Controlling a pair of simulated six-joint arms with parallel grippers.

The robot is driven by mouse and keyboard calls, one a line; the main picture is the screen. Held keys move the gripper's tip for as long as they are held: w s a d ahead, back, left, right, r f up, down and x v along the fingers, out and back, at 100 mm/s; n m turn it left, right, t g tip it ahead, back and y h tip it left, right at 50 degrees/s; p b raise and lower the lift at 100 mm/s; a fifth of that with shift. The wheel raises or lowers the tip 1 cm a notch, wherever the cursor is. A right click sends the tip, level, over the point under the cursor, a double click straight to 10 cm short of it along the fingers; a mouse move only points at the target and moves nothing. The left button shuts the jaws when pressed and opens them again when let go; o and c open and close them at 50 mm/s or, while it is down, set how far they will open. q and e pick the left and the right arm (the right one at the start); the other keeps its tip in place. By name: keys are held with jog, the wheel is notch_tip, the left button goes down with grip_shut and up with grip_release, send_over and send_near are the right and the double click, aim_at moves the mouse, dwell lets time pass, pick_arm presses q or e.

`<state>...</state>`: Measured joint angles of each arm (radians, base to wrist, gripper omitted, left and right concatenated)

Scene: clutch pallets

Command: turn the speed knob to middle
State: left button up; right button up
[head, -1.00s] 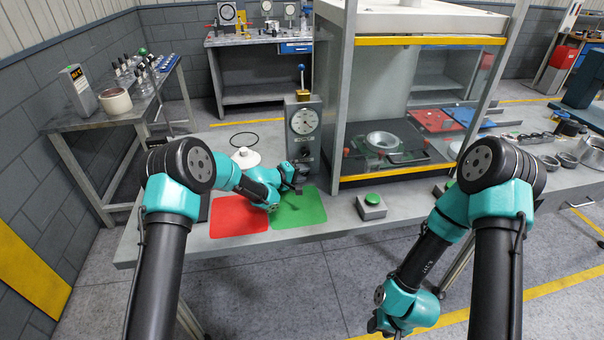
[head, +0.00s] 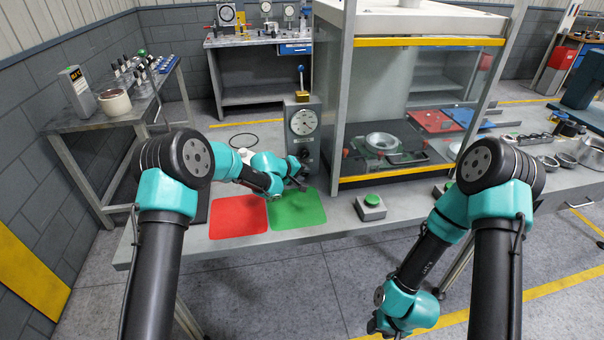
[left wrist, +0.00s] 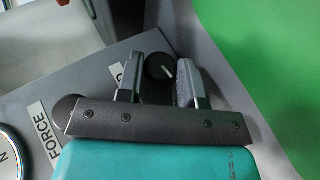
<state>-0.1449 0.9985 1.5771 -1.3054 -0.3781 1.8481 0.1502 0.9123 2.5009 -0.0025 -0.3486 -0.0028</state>
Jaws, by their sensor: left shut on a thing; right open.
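The speed knob (left wrist: 161,66) is a round black knob with a white pointer line, on the grey panel of the gauge column (head: 303,106). In the left wrist view it sits between the two fingers of my left gripper (left wrist: 158,80), which is shut on it. The pointer line slants toward the lower right in that view. In the head view my left gripper (head: 301,172) is at the lower front of the column, and the knob is hard to make out. My right gripper (head: 384,328) is open, low at the bottom edge, away from the column.
A dial gauge (head: 303,122) is on the column above. Red (head: 238,216) and green (head: 298,209) mats lie on the bench in front. A FORCE label (left wrist: 44,130) is near the gauge.

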pick_arm(q)
jog(key=o, duration=0.6)
jog(key=v, duration=1.7)
jog(key=shift+s+a, duration=0.1)
jog(key=shift+s, duration=0.05)
